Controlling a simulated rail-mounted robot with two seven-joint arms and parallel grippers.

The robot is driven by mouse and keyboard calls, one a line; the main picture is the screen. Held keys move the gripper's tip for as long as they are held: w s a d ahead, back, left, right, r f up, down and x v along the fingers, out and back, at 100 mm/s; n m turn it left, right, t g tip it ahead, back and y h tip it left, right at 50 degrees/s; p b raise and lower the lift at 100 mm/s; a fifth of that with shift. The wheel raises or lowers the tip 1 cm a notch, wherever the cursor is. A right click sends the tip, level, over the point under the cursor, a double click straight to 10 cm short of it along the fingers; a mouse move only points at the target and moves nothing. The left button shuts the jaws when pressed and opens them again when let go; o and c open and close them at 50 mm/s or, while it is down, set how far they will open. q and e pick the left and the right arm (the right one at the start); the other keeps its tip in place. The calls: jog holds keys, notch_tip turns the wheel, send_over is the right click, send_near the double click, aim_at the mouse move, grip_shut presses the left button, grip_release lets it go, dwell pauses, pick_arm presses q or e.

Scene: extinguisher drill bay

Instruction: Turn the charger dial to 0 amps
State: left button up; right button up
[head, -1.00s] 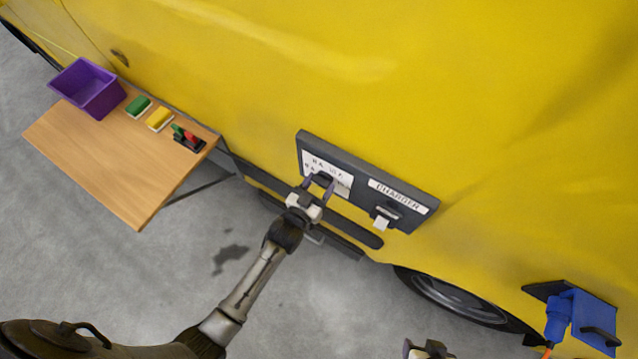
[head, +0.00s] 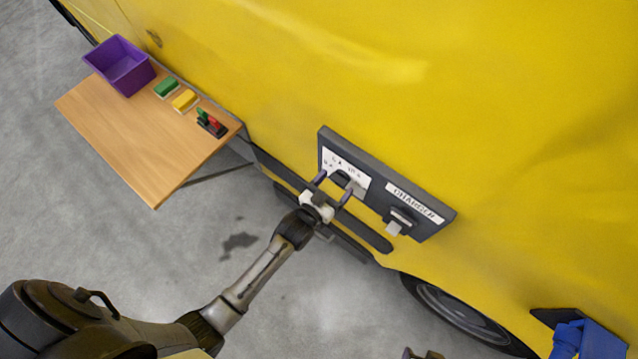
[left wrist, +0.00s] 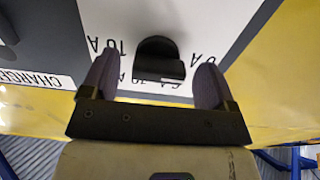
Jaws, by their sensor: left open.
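The charger dial (left wrist: 158,58) is a dark round knob with a raised bar, on a white label with amp marks; its setting is unclear. In the head view the dial (head: 340,179) is partly behind my gripper, on the grey charger panel (head: 375,204) of the yellow vehicle. My left gripper (head: 334,184) is open in front of it. In the left wrist view its two purple-grey fingers (left wrist: 154,84) stand apart, on either side of the knob's lower part, with no clear contact. A bit of my right gripper (head: 424,354) shows at the bottom edge, its jaws unclear.
Right of the dial, a dark fitting with a pale tab (head: 396,225) sits under the CHARGER label (head: 415,203). A wooden shelf (head: 150,150) at left holds a purple bin (head: 120,68), green and yellow blocks, and a small red-and-green item. A blue device (head: 588,340) is at lower right.

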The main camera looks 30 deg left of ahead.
pick_arm(q)
jog(key=s+a+b, duration=0.1)
jog(key=s+a, duration=0.1)
jog(key=s, duration=1.1)
